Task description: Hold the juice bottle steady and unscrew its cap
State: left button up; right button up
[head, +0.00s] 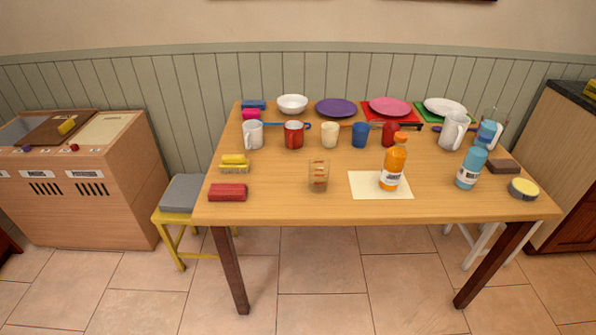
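The juice bottle (393,164) is orange with a pale label and stands upright at the front right of the table. It stands on a cream sheet (362,186). Neither of my grippers shows in the head view, and nothing touches the bottle.
The table (270,205) also holds a blue bottle (470,168) to the right of the juice bottle and a clear glass (319,176) to its left. Several mugs and plates stand behind. A red block (228,192) lies front left. The table's front edge is mostly clear.

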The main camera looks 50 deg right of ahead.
aim_at(394, 162)
jog(key=u, duration=0.35)
jog(key=i, duration=1.55)
jog(key=z, duration=2.6)
